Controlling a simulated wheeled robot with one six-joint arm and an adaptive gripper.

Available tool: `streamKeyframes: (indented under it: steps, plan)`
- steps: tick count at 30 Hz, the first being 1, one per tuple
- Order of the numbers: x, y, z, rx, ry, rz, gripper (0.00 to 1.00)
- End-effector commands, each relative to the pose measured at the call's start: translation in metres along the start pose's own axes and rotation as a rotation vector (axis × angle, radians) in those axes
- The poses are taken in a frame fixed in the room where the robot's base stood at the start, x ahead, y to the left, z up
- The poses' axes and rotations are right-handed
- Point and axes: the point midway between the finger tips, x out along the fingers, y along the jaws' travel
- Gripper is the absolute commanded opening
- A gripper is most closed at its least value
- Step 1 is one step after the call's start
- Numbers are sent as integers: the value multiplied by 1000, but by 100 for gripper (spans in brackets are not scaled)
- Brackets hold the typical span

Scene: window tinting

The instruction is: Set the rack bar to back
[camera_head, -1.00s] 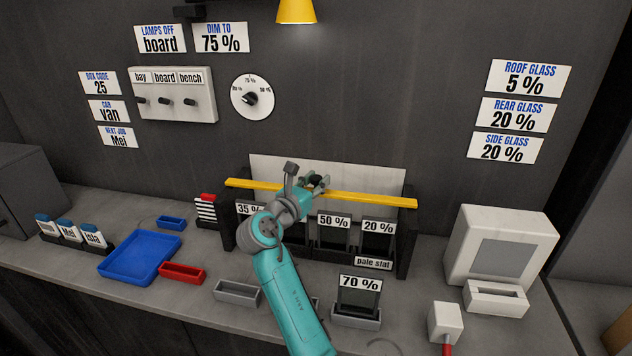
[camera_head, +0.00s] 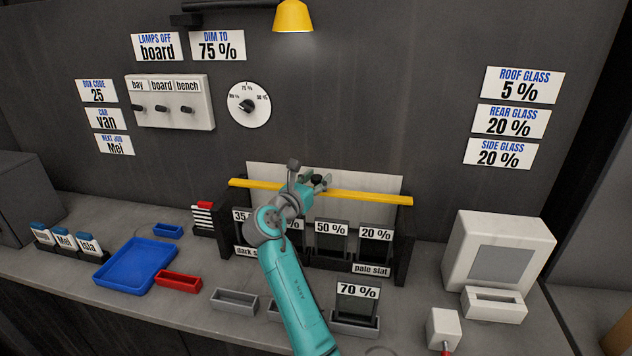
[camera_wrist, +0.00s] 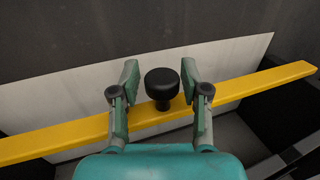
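The yellow rack bar (camera_head: 370,196) lies across the top of the dark film rack (camera_head: 401,245), in front of a pale back panel. A black knob (camera_wrist: 162,84) stands up from the bar. My gripper (camera_head: 316,182) is at the bar, left of its right half. In the wrist view its two fingers (camera_wrist: 161,82) stand on either side of the knob, with narrow gaps showing. It looks open around the knob, not clamped on it. My arm hides part of the rack's left side.
The rack holds film slats labelled 50 % (camera_head: 331,229) and 20 % (camera_head: 376,233). A 70 % film (camera_head: 357,292) stands in a holder in front. A blue tray (camera_head: 137,265) and a red bin (camera_head: 178,281) lie left. A white machine (camera_head: 497,250) stands right.

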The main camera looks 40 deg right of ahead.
Motion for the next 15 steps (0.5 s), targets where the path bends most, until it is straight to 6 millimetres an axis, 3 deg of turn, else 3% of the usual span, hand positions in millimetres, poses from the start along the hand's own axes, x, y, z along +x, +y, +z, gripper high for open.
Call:
streamKeyframes:
  steps: [10,15]
  plan:
    - [-2,0,-1,-1,1,-1,57]
    - [-19,1,-1,-2,0,1,57]
